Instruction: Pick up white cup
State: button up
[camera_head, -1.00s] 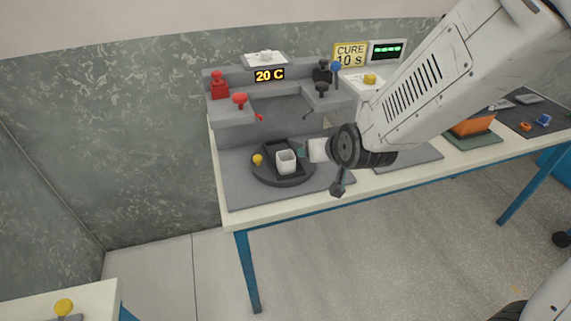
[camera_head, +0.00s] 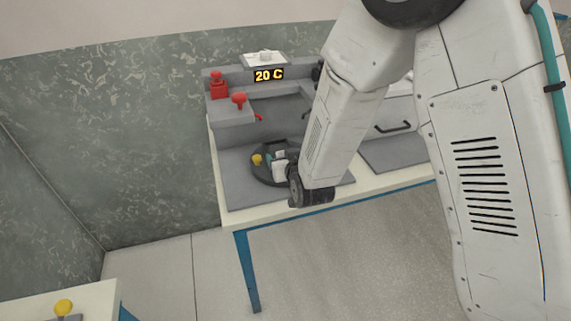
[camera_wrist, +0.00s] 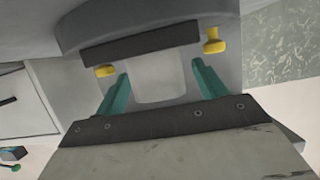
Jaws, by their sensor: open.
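The white cup (camera_head: 279,172) stands on a dark round platform (camera_head: 262,178) on the left part of the bench, partly hidden by my arm in the head view. In the wrist view the cup (camera_wrist: 156,78) shows pale between the two teal fingers of my gripper (camera_wrist: 162,70), one on each side. The fingers are open, with a visible gap between the cup and at least the right finger. The gripper (camera_head: 277,158) is mostly hidden behind my wrist in the head view.
A grey station with a red knob (camera_head: 239,99) and a "20 C" display (camera_head: 269,75) stands behind. The grey mat (camera_head: 240,190) is bare at front left.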

jog(key=shift+x, duration=0.8)
jog(key=c, duration=1.1)
jog(key=shift+o, duration=0.2)
jog(key=shift+r, duration=0.15)
